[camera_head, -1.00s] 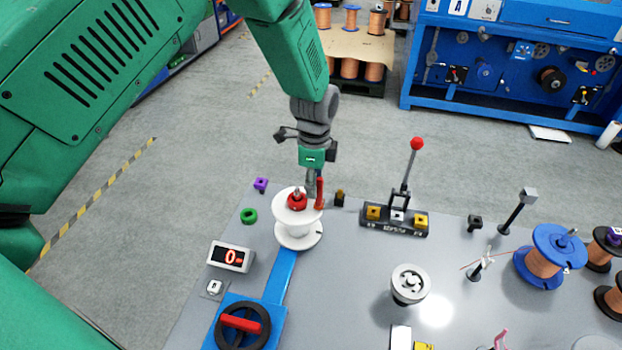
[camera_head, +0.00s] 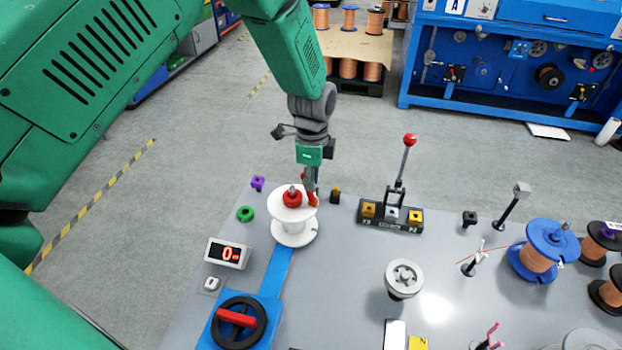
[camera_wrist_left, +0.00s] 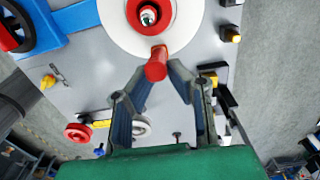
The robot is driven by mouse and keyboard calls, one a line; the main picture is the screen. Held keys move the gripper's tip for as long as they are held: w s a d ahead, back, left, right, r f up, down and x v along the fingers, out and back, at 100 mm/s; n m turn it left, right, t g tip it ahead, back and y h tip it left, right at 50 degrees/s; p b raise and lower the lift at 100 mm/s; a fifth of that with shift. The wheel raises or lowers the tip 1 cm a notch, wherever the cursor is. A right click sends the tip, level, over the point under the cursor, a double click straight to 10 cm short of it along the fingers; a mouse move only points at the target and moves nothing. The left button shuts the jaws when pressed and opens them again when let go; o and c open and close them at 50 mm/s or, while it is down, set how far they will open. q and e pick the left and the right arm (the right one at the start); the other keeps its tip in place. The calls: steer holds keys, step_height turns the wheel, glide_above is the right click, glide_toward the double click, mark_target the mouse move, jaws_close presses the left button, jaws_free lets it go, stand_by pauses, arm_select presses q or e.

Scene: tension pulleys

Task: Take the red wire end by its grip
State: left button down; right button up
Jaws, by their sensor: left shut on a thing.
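A red cylindrical grip (camera_wrist_left: 157,63) shows between my left fingertips in the wrist view, at the rim of the white spool (camera_head: 293,228). In the head view the grip (camera_head: 313,199) is mostly hidden by my left gripper (camera_head: 311,186), which points down at the spool's right side. My left gripper (camera_wrist_left: 160,76) is shut on the red grip. A red hub (camera_head: 292,197) sits on top of the spool, and it also shows in the wrist view (camera_wrist_left: 135,18). Any wire at the grip is too small to tell. My right gripper is out of view.
A red-knobbed lever (camera_head: 409,140) stands on a black base right of the spool. A grey pulley (camera_head: 404,279), a blue spool of copper wire (camera_head: 545,250) and a thin post (camera_head: 468,268) stand further right. A counter (camera_head: 228,253) and red-handled wheel (camera_head: 238,320) are at front left.

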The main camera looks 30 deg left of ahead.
arm_select(q)
steer(key=shift+d, duration=0.5)
steer(key=shift+d+r, duration=0.1)
steer(key=shift+r, duration=0.05)
steer(key=shift+a+r+p, duration=0.35)
steer(key=shift+p, duration=0.2)
steer(key=shift+a, duration=0.25)
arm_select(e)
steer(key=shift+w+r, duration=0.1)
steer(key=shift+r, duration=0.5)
arm_select(q)
steer(key=shift+d, duration=0.1)
steer(key=shift+d+r, duration=0.15)
steer(key=shift+d, duration=0.1)
steer(key=shift+d+r+p, duration=0.15)
steer(key=shift+r+p, duration=0.15)
steer(key=shift+p, duration=0.05)
steer(key=shift+r, duration=0.25)
steer(key=shift+a+r+p, duration=0.1)
steer(key=shift+a+p, duration=0.25)
steer(key=shift+p, duration=0.05)
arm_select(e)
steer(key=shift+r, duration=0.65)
